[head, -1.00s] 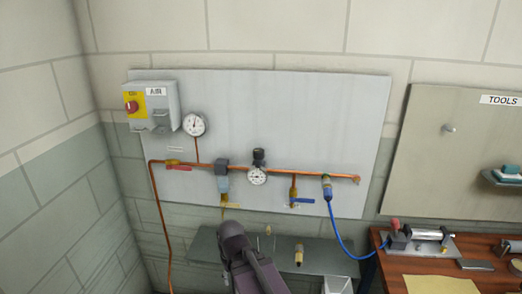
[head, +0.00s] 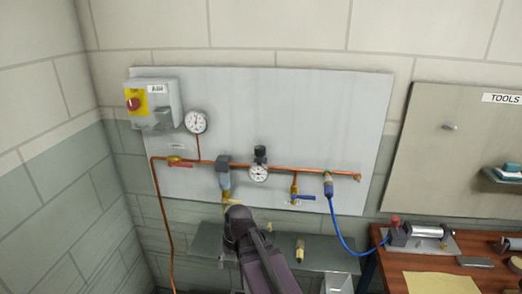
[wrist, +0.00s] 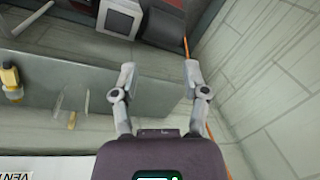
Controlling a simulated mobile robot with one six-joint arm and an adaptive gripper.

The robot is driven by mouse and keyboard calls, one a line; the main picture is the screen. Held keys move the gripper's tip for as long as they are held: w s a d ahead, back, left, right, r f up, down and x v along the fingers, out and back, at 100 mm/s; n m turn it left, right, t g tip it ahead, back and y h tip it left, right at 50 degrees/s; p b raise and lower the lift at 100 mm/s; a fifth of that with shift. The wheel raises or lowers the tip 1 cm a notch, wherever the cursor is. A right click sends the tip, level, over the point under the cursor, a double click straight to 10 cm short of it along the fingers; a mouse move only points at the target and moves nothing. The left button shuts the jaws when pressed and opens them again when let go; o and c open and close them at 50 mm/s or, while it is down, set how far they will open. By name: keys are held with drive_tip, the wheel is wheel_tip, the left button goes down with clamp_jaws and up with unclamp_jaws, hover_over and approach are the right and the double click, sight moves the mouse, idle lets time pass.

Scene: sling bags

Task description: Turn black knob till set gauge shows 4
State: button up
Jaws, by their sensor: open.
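The black knob (head: 260,152) sits on top of the regulator on the copper pipe, in the middle of the grey wall panel. The set gauge (head: 258,173) is the small white dial just below the knob; its reading is too small to tell. My arm rises from the bottom of the head view, below and left of the knob, and hides its own gripper there. In the wrist view my gripper (wrist: 159,82) is open and empty, its two fingers wide apart. Neither knob nor gauge shows in the wrist view.
A larger gauge (head: 196,121) and a grey box with a red switch (head: 134,104) are at the panel's upper left. A red-handled valve (head: 180,164) and blue-handled valve (head: 302,197) flank the regulator. A grey shelf (head: 325,256) lies below. A workbench (head: 398,271) stands right.

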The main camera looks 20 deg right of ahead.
drive_tip(key=w+d+r+m+t+y+p, duration=0.2)
drive_tip(key=w+d+r+y, duration=0.2)
drive_tip(key=w+d+r, duration=0.15)
drive_tip(key=m+t+y+p, duration=0.3)
drive_tip(key=m+t+y, duration=0.3)
drive_tip(key=t, duration=0.4)
approach(260, 151)
drive_tip(key=d, duration=0.1)
drive_tip(key=d+f, duration=0.1)
drive_tip(key=d, duration=0.1)
drive_tip(key=shift+s+d+f, duration=0.2)
drive_tip(key=shift+s+d, duration=0.15)
drive_tip(key=shift+w, duration=0.1)
drive_tip(key=x, duration=1.3)
drive_tip(key=shift+w+a+r, duration=0.2)
drive_tip(key=shift+a, duration=0.2)
clamp_jaws()
